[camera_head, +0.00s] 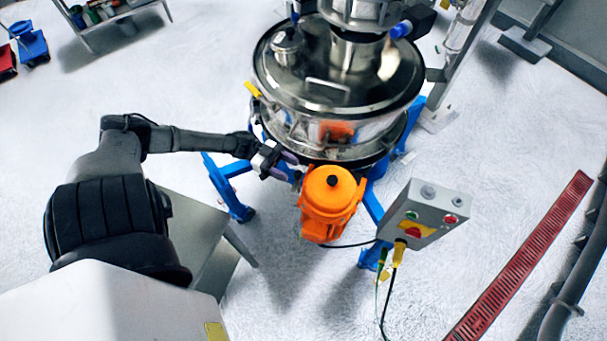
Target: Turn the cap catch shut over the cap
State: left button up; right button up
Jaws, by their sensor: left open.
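The steel powder sifter (335,125) stands at the top middle, a round drum with a shiny lid (330,85). A small steel fitting (287,42) sits on the lid's left; I cannot tell whether it is the cap, and I cannot make out the cap catch. My left gripper (289,166) is open at the sifter's lower left side, close to the drum's bottom edge and just above left of the orange motor. I see nothing between its fingers, and cannot tell whether it touches anything. My right gripper is out of view.
The orange motor (328,205) hangs below the sifter's front, between blue legs (229,190). A grey control box (422,212) with buttons and cables stands to its right. A red floor grating (525,260) runs along the right. A shelf (110,15) stands at the upper left.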

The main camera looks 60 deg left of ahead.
pick_arm(q)
jog(key=shift+x, duration=2.95)
jog(key=shift+c, duration=0.5)
